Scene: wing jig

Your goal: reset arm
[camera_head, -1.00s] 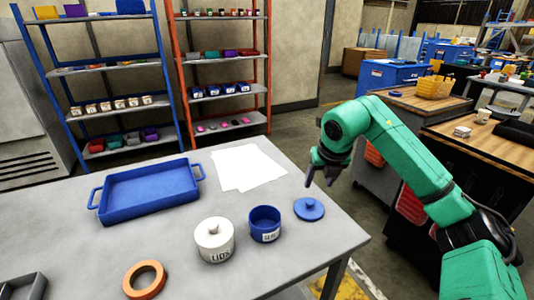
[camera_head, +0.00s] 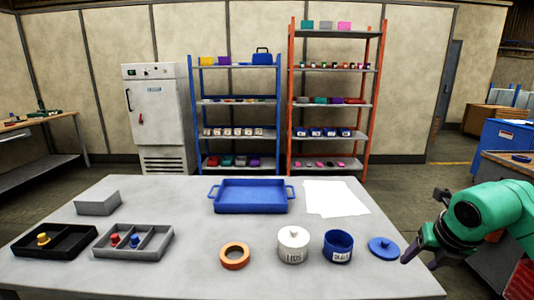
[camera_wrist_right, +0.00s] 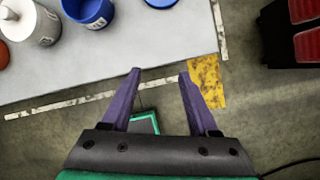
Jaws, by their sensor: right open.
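My right gripper (camera_head: 424,242) is at the right edge of the grey table (camera_head: 150,270) in the head view, just right of the blue lid (camera_head: 383,248). In the right wrist view the right gripper (camera_wrist_right: 160,75) is open and empty, with its two purple fingers apart past the table edge, over the floor. A blue cup (camera_head: 338,246) with a label stands open left of the blue lid. A white lidded jar (camera_head: 293,245) stands left of the cup. My left gripper does not show.
An orange ring (camera_head: 235,256), a blue tray (camera_head: 251,197) and white paper sheets (camera_head: 335,198) lie on the table. A grey divided tray (camera_head: 133,243) and a black tray (camera_head: 53,242) hold small pegs at left. Shelves (camera_head: 330,100) stand behind. The table's front middle is clear.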

